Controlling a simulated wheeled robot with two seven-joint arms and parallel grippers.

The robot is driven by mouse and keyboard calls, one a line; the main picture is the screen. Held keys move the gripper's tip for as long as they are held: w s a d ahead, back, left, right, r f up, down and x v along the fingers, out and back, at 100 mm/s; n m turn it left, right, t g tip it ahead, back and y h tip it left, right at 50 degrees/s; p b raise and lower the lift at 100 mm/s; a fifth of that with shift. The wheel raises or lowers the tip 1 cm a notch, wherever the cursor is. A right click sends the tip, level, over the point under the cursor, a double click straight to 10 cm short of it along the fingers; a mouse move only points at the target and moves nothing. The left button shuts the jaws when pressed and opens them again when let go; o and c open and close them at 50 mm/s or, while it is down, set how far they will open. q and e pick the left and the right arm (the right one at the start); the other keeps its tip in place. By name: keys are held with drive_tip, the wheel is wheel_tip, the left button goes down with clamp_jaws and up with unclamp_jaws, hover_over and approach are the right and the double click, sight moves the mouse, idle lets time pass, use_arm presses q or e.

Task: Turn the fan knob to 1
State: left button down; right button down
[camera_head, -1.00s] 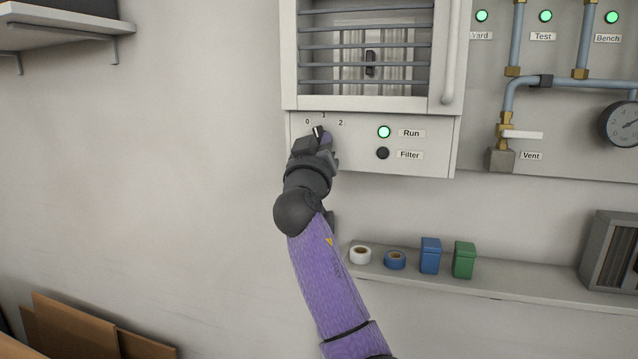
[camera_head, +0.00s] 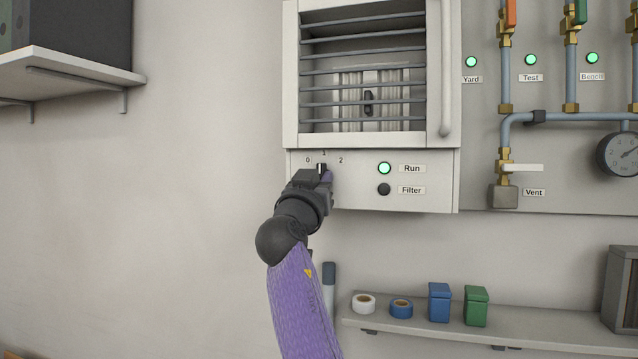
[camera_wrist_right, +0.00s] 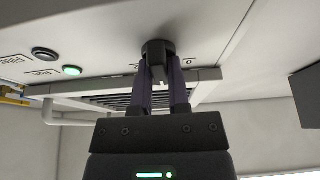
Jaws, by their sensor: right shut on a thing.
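The fan knob (camera_head: 321,167) is a small dark knob with a pale mark, on the white panel under the louvred fan unit. Labels 0, 1 and 2 are spread in an arc above it. Its mark looks nearly upright, towards the 1. My right gripper (camera_head: 320,177) reaches up to it from below and hides its lower part. In the right wrist view, the two fingers of my right gripper (camera_wrist_right: 163,88) are closed on the grip of the black knob (camera_wrist_right: 157,48). My left gripper is not in view.
Pipes, valves and a gauge (camera_head: 619,154) are on the right. A shelf (camera_head: 520,335) below holds tape rolls and two small bins.

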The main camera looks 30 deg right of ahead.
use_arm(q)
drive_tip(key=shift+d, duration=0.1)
use_arm(e)
drive_tip(key=c, duration=0.6)
unclamp_jaws()
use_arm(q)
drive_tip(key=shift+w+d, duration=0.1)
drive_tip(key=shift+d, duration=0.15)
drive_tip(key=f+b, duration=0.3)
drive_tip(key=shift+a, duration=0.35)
use_arm(e)
drive_tip(key=v, duration=1)
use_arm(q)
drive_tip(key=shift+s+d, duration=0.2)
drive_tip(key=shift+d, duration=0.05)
use_arm(e)
drive_tip(key=shift+f, duration=0.1)
